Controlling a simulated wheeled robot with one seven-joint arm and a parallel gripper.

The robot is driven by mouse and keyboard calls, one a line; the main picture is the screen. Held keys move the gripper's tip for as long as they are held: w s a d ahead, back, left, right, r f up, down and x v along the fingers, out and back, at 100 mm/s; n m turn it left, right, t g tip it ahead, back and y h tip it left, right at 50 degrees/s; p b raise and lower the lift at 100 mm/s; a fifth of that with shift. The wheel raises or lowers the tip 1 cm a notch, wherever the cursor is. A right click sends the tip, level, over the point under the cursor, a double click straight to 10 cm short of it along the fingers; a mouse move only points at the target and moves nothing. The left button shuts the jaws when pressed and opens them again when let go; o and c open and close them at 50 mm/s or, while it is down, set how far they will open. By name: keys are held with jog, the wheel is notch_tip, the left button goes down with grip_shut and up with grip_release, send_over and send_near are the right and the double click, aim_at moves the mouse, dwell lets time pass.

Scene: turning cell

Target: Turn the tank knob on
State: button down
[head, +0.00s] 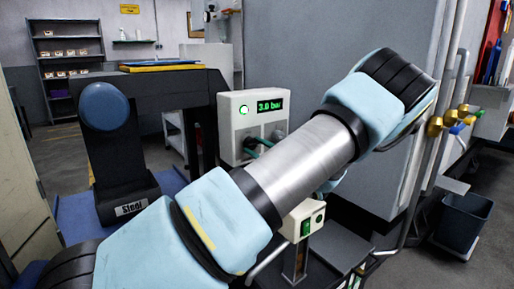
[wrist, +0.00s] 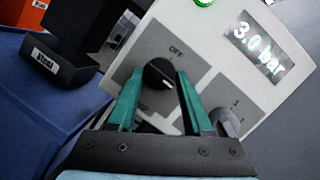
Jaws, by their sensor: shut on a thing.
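In the wrist view, a black round knob (wrist: 158,76) sits on a grey plate on the front of a pale control box (wrist: 205,40). "OFF" is printed above it; the lettering below is mostly hidden by a finger. A short pale mark shows on the knob's lower right. My gripper (wrist: 160,73) has its two green fingers on either side of this knob, shut on it. The box also shows in the head view (head: 238,125), where my arm hides most of the gripper. The display (wrist: 258,46) reads 3.0 bar, and a green lamp (wrist: 204,2) is lit.
A second knob (wrist: 222,121) is on another grey plate to the right, partly behind the right finger. A bin labelled "Steel" (head: 130,209) stands to the left. A small box with a green switch (head: 304,222) stands below my arm. A dark bucket (head: 462,222) is at right.

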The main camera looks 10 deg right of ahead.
jog(key=shift+f, duration=0.1)
jog(key=shift+c, duration=1.6)
grip_release()
jog(key=b+v, duration=0.1)
jog(key=v, duration=0.9)
jog(key=shift+s+d+b, duration=0.15)
jog(key=shift+s+b, duration=0.15)
jog(key=shift+b, duration=0.05)
jog(key=shift+f, duration=0.1)
